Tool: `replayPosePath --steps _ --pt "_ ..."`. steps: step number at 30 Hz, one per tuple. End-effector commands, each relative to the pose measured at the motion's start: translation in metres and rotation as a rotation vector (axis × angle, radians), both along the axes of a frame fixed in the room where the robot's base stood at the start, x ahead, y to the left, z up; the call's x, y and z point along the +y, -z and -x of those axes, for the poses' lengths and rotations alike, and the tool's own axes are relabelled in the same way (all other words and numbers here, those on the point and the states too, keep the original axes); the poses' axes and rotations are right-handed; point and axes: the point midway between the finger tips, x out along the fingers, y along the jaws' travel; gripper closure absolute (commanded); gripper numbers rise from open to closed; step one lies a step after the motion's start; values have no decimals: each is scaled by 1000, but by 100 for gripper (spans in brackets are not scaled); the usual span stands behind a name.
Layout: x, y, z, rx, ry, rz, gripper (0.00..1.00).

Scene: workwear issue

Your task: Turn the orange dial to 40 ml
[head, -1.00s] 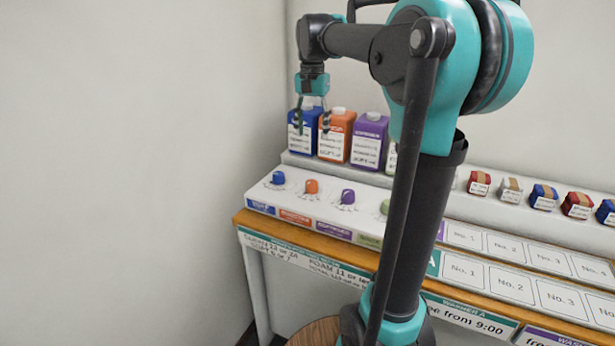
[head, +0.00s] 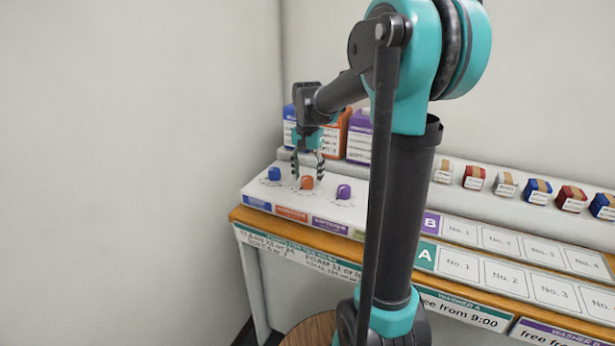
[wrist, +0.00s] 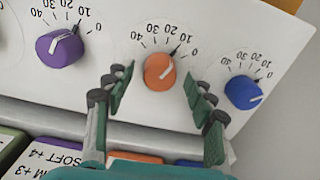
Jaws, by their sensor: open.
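The orange dial (head: 307,183) is on the white sloped panel, between the blue dial and the purple dial. My gripper (head: 308,168) is open just above the orange dial. In the wrist view its fingers (wrist: 160,92) stand left and right of the dial, with gaps; I cannot tell whether they reach its height.
The blue dial (wrist: 243,92) and the purple dial (wrist: 60,47) flank the orange one closely. Blue (head: 289,125), orange (head: 335,138) and purple (head: 359,137) containers stand behind on a raised ledge. Small wrapped bundles line the ledge to the right.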

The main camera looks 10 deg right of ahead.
Motion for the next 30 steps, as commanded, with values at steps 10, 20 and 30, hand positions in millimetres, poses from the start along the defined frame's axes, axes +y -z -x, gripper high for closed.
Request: replayPosePath --steps 10,20,30 --pt "0 6 0 0 0 0 45" --pt "0 6 0 0 0 0 81" --pt "0 6 0 0 -18 0 95"
